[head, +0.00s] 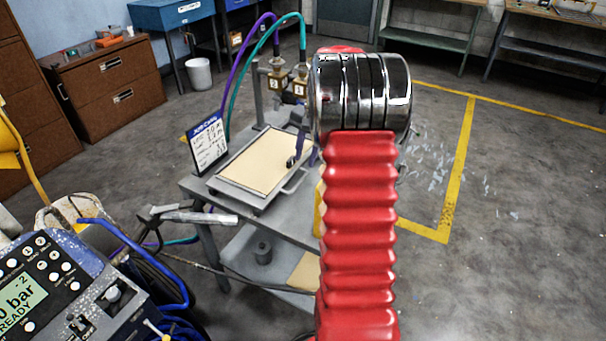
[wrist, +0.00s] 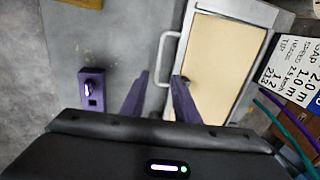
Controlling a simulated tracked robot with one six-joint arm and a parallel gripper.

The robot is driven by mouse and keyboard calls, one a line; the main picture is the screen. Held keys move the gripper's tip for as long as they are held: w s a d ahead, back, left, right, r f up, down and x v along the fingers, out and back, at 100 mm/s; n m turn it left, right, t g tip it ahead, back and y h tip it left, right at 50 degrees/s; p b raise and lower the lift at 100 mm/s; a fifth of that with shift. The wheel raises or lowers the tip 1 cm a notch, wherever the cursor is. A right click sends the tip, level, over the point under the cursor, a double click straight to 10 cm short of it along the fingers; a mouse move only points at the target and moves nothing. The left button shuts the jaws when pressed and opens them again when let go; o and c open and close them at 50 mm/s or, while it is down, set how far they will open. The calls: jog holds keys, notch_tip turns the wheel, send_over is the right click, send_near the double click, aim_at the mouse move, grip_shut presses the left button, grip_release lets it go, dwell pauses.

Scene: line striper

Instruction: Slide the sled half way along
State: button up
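What I take to be the sled is a grey tray (head: 226,187) with a cream panel (head: 262,160), lying on a grey metal table. A bar handle (head: 296,182) sticks out from its near right side. In the wrist view the cream panel (wrist: 219,65) is right of centre, with the handle (wrist: 164,50) on its left side. My gripper (wrist: 160,80) has two purple fingers apart, with nothing held between them. The handle's lower end appears between the fingertips; I cannot tell their height above it. In the head view my red arm hides most of the gripper.
A written card (head: 208,143) stands at the tray's left. Brass fittings (head: 278,80) with purple and green hoses rise behind. A blue control unit (head: 50,285) stands front left.

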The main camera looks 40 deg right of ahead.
aim_at(301, 180)
jog(key=f, duration=0.3)
jog(key=w+f, duration=0.1)
jog(key=f, duration=0.4)
jog(key=shift+w+a+f, duration=0.3)
jog(key=shift+f, duration=0.1)
jog(key=shift+c, duration=0.3)
grip_shut()
jog(key=shift+r, duration=0.1)
